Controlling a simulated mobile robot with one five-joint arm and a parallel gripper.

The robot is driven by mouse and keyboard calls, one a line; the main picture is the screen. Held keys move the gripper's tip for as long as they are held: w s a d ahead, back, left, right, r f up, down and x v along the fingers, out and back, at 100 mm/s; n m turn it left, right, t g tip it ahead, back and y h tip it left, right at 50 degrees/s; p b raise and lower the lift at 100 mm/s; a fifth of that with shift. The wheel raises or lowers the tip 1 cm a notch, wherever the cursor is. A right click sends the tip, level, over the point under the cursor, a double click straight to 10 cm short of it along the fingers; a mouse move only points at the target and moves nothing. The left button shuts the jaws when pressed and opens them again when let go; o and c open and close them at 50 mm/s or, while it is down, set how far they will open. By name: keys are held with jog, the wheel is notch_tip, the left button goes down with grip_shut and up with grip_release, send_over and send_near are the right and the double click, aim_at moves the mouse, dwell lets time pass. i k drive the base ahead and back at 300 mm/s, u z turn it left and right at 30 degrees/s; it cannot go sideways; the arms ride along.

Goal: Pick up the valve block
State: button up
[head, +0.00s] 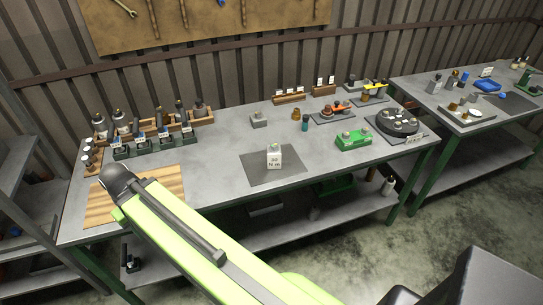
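A small grey block (259,120) sits on the workbench behind the dark mat; it may be the valve block, but I cannot tell for sure. A white block or card with printed marks (274,159) stands upright on the dark mat (258,175). My lime-green arm reaches from the bottom edge up to the left, ending at a dark joint over the wooden board. My gripper's fingers do not show, so I cannot see their state or anything in them.
A second bench (425,93) stands right. The bench middle has free room.

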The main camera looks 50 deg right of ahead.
aim_at(274, 158)
jog(key=i, duration=0.95)
